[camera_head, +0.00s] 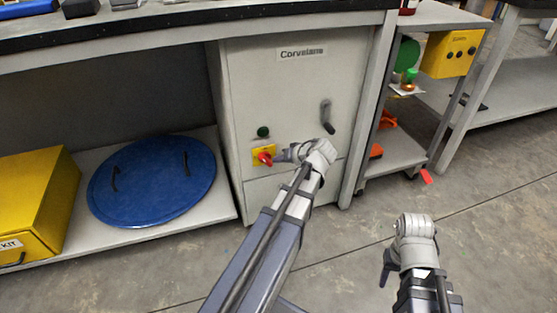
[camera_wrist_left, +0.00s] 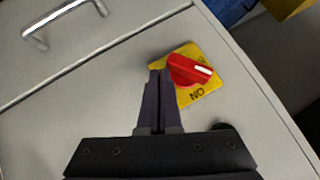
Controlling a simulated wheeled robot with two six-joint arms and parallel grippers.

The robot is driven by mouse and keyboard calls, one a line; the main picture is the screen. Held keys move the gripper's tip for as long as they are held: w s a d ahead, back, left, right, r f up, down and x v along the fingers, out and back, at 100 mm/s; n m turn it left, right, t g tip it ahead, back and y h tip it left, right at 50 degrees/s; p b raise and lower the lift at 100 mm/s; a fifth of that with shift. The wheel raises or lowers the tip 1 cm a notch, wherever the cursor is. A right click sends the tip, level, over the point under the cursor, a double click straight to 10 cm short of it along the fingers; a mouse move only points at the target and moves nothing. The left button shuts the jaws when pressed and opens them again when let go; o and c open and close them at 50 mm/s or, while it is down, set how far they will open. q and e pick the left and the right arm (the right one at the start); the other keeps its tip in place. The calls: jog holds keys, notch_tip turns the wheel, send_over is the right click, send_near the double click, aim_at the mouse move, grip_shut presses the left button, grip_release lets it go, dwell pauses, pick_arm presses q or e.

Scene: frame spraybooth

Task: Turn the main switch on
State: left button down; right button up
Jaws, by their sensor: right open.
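The main switch is a red rotary knob (camera_head: 265,158) on a yellow plate, on the front of a grey cabinet (camera_head: 297,85). In the left wrist view the knob (camera_wrist_left: 188,70) has a white mark pointing right, and the letters "ON" show on the plate (camera_wrist_left: 197,95) below it. My left gripper (camera_head: 281,155) is at the right side of the knob. In the left wrist view its fingers (camera_wrist_left: 158,80) are together, with tips beside the knob; I cannot tell whether they touch it. My right gripper (camera_head: 386,272) is open, low over the floor at the right.
A dark round button (camera_head: 263,131) sits just above the switch. A cabinet handle (camera_head: 327,117) is to the upper right. A blue round lid (camera_head: 152,181) and a yellow case (camera_head: 38,203) lie on the left shelf. A cart (camera_head: 405,140) stands right of the cabinet.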

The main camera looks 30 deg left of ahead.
jog(key=shift+f+b, duration=0.65)
jog(key=shift+f, duration=0.2)
jog(key=shift+r, duration=0.15)
dwell(0.9)
